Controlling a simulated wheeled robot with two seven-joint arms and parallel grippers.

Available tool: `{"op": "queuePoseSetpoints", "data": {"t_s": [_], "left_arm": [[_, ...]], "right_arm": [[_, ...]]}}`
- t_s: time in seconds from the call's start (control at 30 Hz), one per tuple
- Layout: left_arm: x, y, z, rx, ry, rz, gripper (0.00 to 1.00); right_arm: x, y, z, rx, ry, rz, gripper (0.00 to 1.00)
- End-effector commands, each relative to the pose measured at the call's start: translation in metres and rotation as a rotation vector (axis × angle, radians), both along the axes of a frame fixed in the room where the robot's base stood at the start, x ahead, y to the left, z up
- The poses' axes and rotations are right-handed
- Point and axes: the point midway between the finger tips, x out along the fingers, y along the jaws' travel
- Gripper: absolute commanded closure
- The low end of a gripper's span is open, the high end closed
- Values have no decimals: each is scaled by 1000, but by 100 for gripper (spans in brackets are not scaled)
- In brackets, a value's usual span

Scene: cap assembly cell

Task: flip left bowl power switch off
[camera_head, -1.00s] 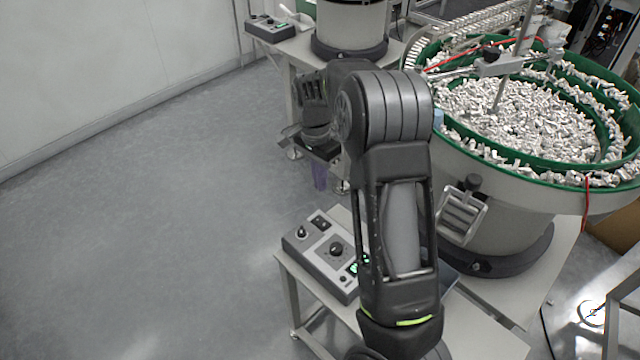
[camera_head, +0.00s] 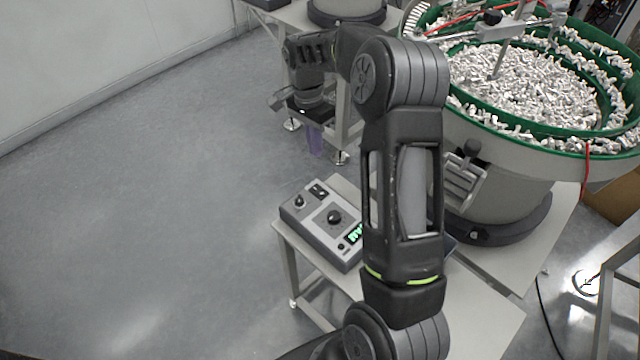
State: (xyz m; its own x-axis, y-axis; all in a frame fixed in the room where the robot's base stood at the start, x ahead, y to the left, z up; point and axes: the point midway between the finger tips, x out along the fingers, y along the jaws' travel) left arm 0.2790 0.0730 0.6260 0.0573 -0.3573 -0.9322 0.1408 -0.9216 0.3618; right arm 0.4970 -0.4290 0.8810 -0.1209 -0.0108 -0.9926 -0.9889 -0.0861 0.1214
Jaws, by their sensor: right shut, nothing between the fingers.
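A grey control box (camera_head: 318,226) sits on the near stand, left of my right arm. It has a small black switch (camera_head: 318,191) at its back corner, knobs and a lit green display partly covered by my arm. Another control box (camera_head: 265,3) is cut off at the top edge, beside a far bowl feeder (camera_head: 345,12). A green-rimmed bowl (camera_head: 548,150) full of small pale parts stands at right. My right gripper (camera_head: 282,102) is shut and empty, out over the floor beyond the near box and apart from both boxes. My left gripper is out of view.
The near stand's tabletop (camera_head: 485,318) is bare at front right. Open floor (camera_head: 140,220) fills the left side. A metal frame (camera_head: 605,300) stands at far right. The far stand's legs are close behind my right gripper.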

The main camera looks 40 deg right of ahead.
Motion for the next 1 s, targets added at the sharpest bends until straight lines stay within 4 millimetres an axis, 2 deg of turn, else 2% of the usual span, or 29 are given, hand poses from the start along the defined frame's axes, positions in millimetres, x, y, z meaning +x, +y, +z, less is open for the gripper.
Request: {"op": "queuePoseSetpoints", "data": {"t_s": [0.17, 0.37, 0.8, 1.0], "left_arm": [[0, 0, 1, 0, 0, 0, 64], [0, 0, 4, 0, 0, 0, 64], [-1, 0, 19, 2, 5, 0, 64], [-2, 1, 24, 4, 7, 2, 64]], "right_arm": [[-1, 0, -4, 1, 2, 1, 100], [-4, 0, -24, 2, 4, 1, 100], [-15, 0, -107, 4, 5, 1, 100], [-17, -1, -132, 2, 2, 1, 100]]}}
